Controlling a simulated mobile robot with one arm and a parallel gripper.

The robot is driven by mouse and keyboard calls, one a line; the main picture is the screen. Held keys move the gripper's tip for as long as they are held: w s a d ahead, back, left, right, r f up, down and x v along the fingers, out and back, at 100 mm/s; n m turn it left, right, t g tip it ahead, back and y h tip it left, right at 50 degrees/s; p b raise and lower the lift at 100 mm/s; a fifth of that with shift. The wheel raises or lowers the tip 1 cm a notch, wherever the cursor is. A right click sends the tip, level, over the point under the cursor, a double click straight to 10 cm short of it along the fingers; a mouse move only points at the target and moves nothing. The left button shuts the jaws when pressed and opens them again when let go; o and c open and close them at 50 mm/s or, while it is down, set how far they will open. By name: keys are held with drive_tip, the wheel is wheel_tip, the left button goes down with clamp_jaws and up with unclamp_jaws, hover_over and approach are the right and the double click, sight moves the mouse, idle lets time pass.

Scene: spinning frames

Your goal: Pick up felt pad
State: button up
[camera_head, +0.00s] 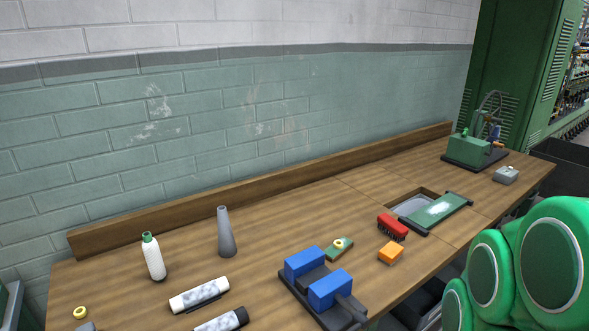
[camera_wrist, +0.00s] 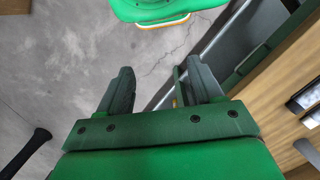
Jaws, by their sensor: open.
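A small flat green pad (camera_head: 338,249), which looks like the felt pad, lies on the wooden bench (camera_head: 262,240) just behind the blue blocks. A small yellow ring (camera_head: 339,243) rests on top of it. My gripper (camera_wrist: 159,82) shows only in the wrist view. Its two dark fingers are apart with nothing between them. It is over the grey floor beside the bench, away from the pad. The pad is not visible in the wrist view.
Blue blocks on a dark base (camera_head: 318,283) stand in front of the pad. An orange block (camera_head: 390,252) and red brush (camera_head: 392,226) lie to its right. A grey cone (camera_head: 226,234) and white bottle (camera_head: 153,258) stand left. A green-topped plate (camera_head: 438,212) lies by a bench recess.

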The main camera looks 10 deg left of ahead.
drive_tip(key=w+a+m+g+y, duration=0.1)
drive_tip(key=w+a+y, duration=0.1)
drive_tip(key=w+a, duration=0.65)
drive_tip(key=w+a+m+g+y, duration=0.1)
drive_tip(key=w+a, duration=0.3)
drive_tip(key=a, duration=0.9)
drive_tip(key=w+a+m+g+y, duration=0.1)
drive_tip(key=w+a+g+y, duration=0.1)
drive_tip(key=w+a, duration=0.65)
drive_tip(key=m+g+y, duration=0.3)
drive_tip(key=m+g, duration=0.2)
approach(89, 326)
drive_tip(key=x, duration=0.3)
drive_tip(key=shift+s+d+r, duration=0.1)
drive_tip(key=shift+s+r, duration=0.05)
drive_tip(key=shift+s, duration=0.05)
drive_tip(key=shift+s+a, duration=0.15)
drive_tip(key=shift+a, duration=0.2)
drive_tip(key=shift+f+x, duration=0.2)
drive_tip(key=shift+x, duration=1.75)
drive_tip(key=shift+f+x, duration=0.15)
drive_tip(key=shift+x, duration=1.75)
drive_tip(key=shift+d, duration=0.1)
drive_tip(key=c, duration=1.1)
drive_tip(key=shift+o, duration=0.2)
drive_tip(key=shift+r+y, duration=0.1)
drive_tip(key=shift+y, duration=0.2)
